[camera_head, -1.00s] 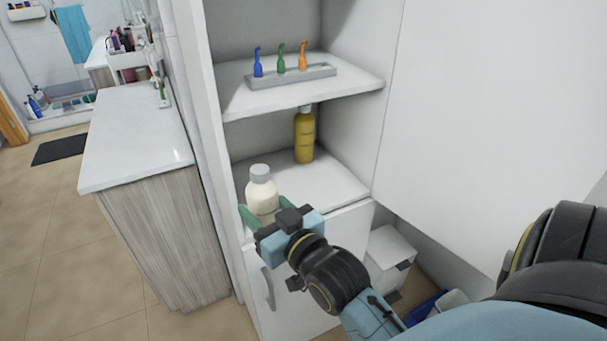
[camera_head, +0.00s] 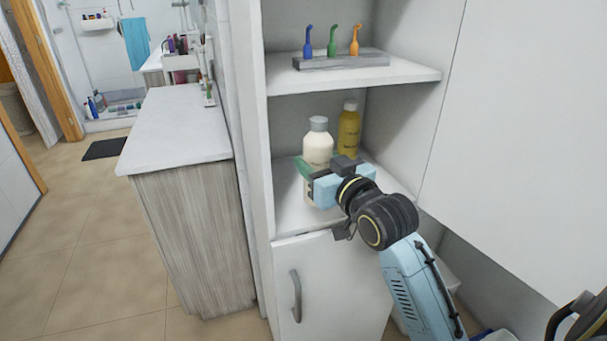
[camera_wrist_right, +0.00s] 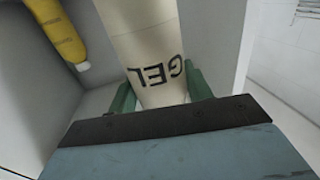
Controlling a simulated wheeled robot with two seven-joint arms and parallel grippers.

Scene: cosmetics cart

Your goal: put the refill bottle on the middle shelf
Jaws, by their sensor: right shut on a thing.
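A cream bottle with a grey cap (camera_head: 318,146) is at the middle shelf (camera_head: 290,215) of the white cabinet, upright in the head view. My right gripper (camera_head: 312,172) is shut on it, with green fingers on its two sides. In the right wrist view the cream bottle (camera_wrist_right: 145,45) shows the letters GEL between the fingers (camera_wrist_right: 158,88). Its base is partly hidden by the gripper in the head view, so I cannot tell whether it touches the shelf. My left gripper is not in view.
A yellow bottle (camera_head: 348,130) stands further back on the same shelf, right of the cream bottle. The upper shelf (camera_head: 425,72) carries a grey holder (camera_head: 340,61) with blue, green and orange items. A white-topped counter (camera_head: 180,125) stands left of the cabinet.

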